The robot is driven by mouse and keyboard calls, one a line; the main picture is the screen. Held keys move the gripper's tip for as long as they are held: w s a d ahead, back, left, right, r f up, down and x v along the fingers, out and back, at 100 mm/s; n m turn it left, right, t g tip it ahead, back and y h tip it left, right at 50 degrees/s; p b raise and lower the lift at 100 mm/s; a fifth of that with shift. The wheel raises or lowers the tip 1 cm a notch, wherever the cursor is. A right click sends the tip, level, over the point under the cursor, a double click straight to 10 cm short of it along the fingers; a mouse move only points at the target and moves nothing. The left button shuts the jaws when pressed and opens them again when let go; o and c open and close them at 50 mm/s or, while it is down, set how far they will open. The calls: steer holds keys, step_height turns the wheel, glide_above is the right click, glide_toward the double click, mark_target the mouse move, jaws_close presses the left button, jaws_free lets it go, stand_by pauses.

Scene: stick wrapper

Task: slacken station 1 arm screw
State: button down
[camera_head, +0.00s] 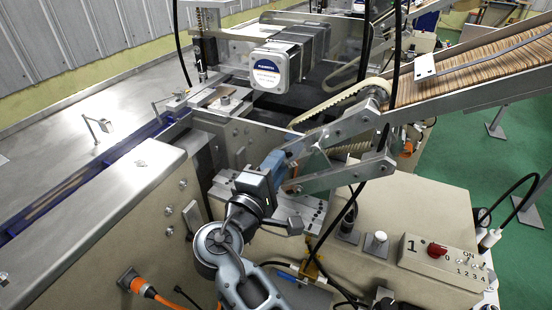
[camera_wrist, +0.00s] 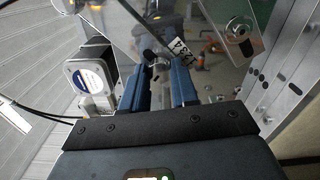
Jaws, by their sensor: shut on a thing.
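My gripper (camera_head: 276,163) reaches up from the bottom middle of the head view to the metal arm (camera_head: 345,128) of station 1. Its blue fingers are beside the lower end of that arm. In the wrist view my gripper (camera_wrist: 160,72) has a small grey metal piece between its fingertips, which looks like the arm screw (camera_wrist: 159,66). The fingers are shut on it, with a gap as wide as the piece. In the head view the screw is hidden behind the fingers. A white tag with black characters (camera_wrist: 182,48) shows just beyond the right fingertip.
A control box marked 1 (camera_head: 420,262) with a red knob stands to the right. A motor (camera_head: 275,68) sits behind my gripper. A slatted belt (camera_head: 470,65) slopes up at the right. Black cables (camera_head: 335,225) hang close to my wrist. A beige housing (camera_head: 110,220) is at the left.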

steer(key=shift+n+p, duration=0.35)
steer(key=shift+n, duration=0.25)
steer(key=shift+f, duration=0.1)
steer(key=c, duration=0.9)
jaws_free()
steer(key=shift+o, duration=0.2)
steer(key=b+v, duration=0.1)
steer(key=v, duration=0.6)
steer(key=shift+s, duration=0.4)
steer(key=shift+a, duration=0.1)
